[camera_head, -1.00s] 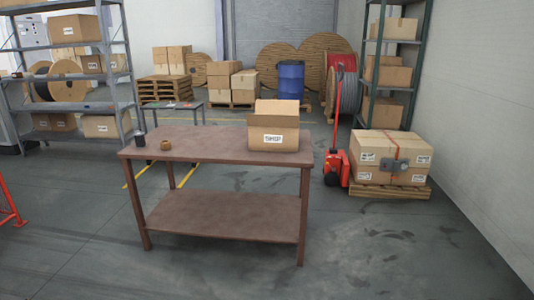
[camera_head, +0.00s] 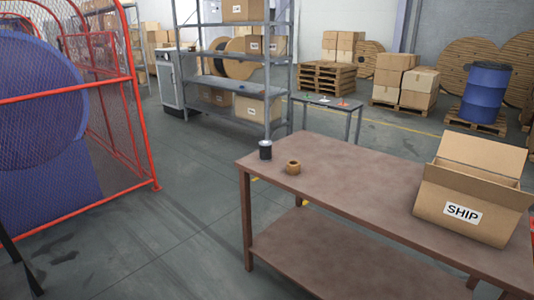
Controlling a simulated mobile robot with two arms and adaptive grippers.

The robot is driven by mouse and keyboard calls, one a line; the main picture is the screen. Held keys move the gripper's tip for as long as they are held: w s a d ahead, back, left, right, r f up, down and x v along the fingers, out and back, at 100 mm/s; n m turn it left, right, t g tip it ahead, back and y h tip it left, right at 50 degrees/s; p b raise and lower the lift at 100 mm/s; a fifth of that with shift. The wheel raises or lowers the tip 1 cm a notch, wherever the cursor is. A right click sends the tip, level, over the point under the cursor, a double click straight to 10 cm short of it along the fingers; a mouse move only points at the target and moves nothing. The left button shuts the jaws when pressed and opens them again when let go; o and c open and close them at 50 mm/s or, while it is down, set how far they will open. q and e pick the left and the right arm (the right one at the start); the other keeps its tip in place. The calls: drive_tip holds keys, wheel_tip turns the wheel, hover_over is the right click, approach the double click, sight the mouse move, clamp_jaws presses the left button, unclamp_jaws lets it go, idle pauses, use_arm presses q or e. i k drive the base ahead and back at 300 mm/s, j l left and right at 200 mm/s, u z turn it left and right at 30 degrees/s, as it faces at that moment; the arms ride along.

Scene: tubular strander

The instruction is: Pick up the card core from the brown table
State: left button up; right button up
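The card core (camera_head: 293,167) is a small tan ring with a hollow middle. It sits upright on the brown table (camera_head: 350,185), near the table's left end. A small dark can (camera_head: 265,150) stands just to its left and a little behind. Neither of my grippers shows in the head view.
An open cardboard box marked SHIP (camera_head: 470,200) stands on the table's right part. A red mesh guard (camera_head: 120,120) is at the left, with floor (camera_head: 180,230) clear between it and the table. A grey shelf rack (camera_head: 240,85) and small grey table (camera_head: 330,104) stand behind.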

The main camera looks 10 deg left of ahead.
sight(293, 168)
drive_tip(key=i+j+u, duration=0.25)
drive_tip(key=i, duration=0.5)
drive_tip(key=i+u, duration=0.25)
drive_tip(key=i, duration=0.55)
